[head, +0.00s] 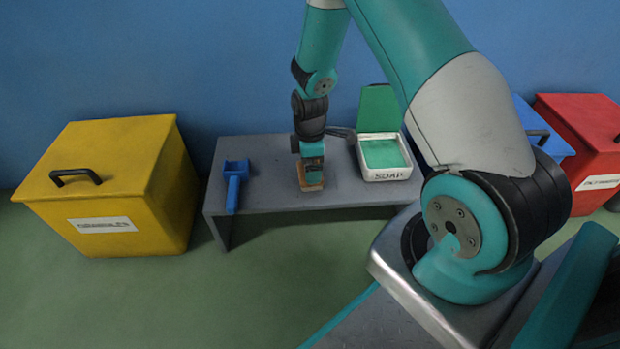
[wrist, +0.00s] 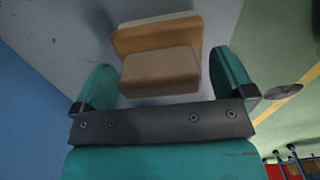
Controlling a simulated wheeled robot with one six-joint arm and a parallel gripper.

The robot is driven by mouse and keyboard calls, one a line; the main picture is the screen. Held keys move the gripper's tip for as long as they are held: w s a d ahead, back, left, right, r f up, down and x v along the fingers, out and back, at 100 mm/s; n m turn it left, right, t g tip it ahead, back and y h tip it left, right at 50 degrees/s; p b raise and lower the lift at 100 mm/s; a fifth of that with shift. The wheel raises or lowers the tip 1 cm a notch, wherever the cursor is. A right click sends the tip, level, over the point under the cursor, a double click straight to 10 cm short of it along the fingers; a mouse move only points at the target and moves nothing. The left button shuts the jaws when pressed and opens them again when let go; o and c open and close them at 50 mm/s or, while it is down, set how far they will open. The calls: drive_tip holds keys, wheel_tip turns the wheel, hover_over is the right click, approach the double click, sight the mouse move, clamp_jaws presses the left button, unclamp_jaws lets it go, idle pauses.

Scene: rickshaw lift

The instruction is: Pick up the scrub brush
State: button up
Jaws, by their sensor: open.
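The scrub brush (wrist: 160,68) is a brown, wooden-looking block with a lighter part, on the grey bench top. In the wrist view it sits between the two teal fingers of my gripper (wrist: 165,75), with a gap to each finger. In the head view my gripper (head: 311,168) points down right over the brush (head: 311,187), which is mostly hidden beneath it. The gripper is open, with one finger on each side of the brush.
The grey bench (head: 270,195) also holds a blue scoop-like tool (head: 234,185) to the left and a white soap box (head: 386,172) with a raised green lid to the right. A yellow bin (head: 110,180) stands left; a red bin (head: 590,140) and a blue bin (head: 545,135) stand right.

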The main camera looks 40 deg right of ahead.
drive_tip(key=shift+f, duration=0.5)
drive_tip(key=shift+r, duration=0.1)
drive_tip(key=c, duration=1)
wheel_tip(320, 180, up, 20)
drive_tip(key=p, duration=1)
